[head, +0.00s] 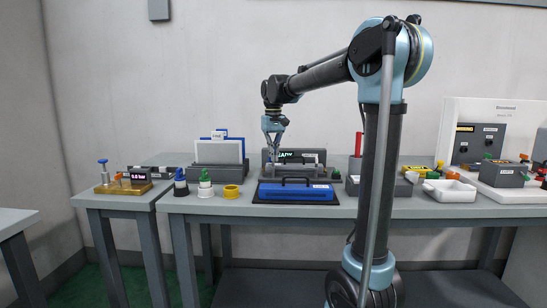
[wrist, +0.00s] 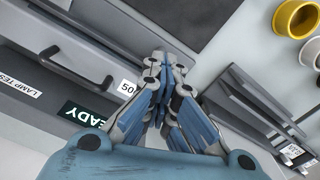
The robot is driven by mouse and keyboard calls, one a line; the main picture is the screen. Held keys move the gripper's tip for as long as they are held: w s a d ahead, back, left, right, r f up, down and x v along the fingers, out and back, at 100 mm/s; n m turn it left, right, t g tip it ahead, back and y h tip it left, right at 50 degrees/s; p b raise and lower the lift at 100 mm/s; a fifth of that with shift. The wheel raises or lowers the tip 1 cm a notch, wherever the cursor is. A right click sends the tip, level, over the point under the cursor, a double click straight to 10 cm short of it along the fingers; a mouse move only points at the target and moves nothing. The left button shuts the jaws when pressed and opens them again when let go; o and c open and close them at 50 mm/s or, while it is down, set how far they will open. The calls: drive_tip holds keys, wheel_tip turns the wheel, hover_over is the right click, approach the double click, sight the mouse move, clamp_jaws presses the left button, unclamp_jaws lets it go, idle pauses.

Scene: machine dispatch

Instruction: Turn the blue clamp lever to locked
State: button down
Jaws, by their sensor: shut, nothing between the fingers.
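I cannot make out a blue clamp lever for certain in either view. My gripper (head: 274,152) points down in front of a grey machine with a READY display (head: 292,155) on the bench. In the wrist view my gripper (wrist: 163,60) has its fingers together and empty. There it lies over the machine's grey body, beside the READY label (wrist: 86,116) and a white "50" tag (wrist: 126,89). A blue block with a dark handle (head: 295,191) sits on a dark mat in front of the machine.
A rack with upright panels (head: 217,170) stands left of the machine. Green and blue plugs and a yellow ring (head: 231,191) stand in front of it. A white tray (head: 450,192) and a panel stand right.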

drive_tip(key=shift+w+a+m, duration=0.1)
drive_tip(key=shift+m, duration=2)
drive_tip(key=shift+r, duration=0.1)
drive_tip(key=c, duration=1.9)
unclamp_jaws()
drive_tip(key=shift+c, duration=0.2)
drive_tip(key=shift+r, duration=0.1)
